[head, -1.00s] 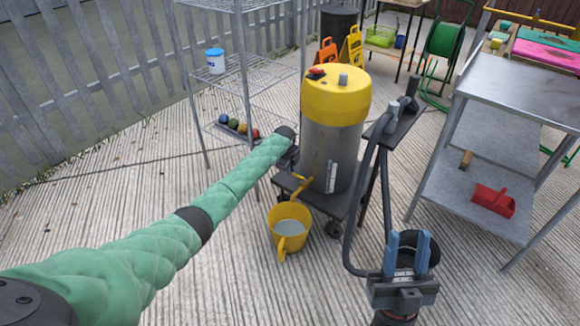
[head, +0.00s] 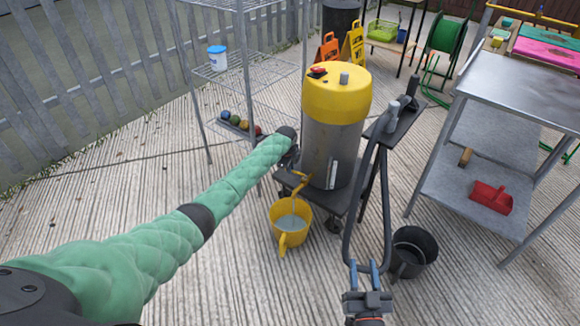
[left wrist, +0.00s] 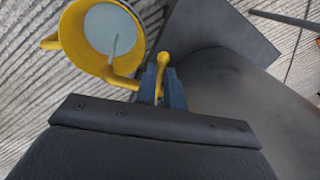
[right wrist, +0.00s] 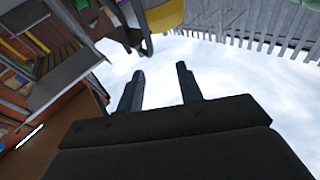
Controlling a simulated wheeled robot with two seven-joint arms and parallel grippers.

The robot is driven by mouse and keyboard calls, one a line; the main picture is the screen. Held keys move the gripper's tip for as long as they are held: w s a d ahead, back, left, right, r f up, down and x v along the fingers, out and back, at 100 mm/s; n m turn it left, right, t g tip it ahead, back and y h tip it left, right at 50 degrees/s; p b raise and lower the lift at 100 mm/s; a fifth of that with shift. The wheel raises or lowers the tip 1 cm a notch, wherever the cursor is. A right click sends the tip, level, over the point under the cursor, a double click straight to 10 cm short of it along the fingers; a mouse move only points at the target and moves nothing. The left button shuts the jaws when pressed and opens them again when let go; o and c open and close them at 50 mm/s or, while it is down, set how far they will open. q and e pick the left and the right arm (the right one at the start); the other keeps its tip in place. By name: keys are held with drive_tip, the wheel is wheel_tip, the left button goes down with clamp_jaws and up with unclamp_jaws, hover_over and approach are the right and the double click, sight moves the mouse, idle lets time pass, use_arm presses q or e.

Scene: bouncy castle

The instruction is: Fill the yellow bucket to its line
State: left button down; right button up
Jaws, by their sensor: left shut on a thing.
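The yellow bucket (head: 274,224) stands on the ground in front of the steel tank with a yellow top (head: 337,95). In the left wrist view the bucket (left wrist: 73,38) holds pale water, and a thin stream runs into it. Its line cannot be made out. A yellow tap (head: 301,182) sits low on the tank, above the bucket. My left gripper (left wrist: 161,82) is shut on the tap's yellow handle (left wrist: 164,61); the head view mostly hides this grip. My right gripper (head: 364,268) is empty and open, apart from the bucket; its spread fingers show in the right wrist view (right wrist: 160,85).
A black bucket (head: 414,250) stands right of my right gripper. A wire shelf (head: 225,70) stands behind my left arm. A metal table (head: 520,90) with a red scoop (head: 492,197) on its lower shelf is at right.

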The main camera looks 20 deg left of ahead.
drive_tip(key=shift+f, duration=0.3)
use_arm(q)
drive_tip(key=c, duration=1.5)
unclamp_jaws()
use_arm(e)
drive_tip(key=shift+r, duration=0.1)
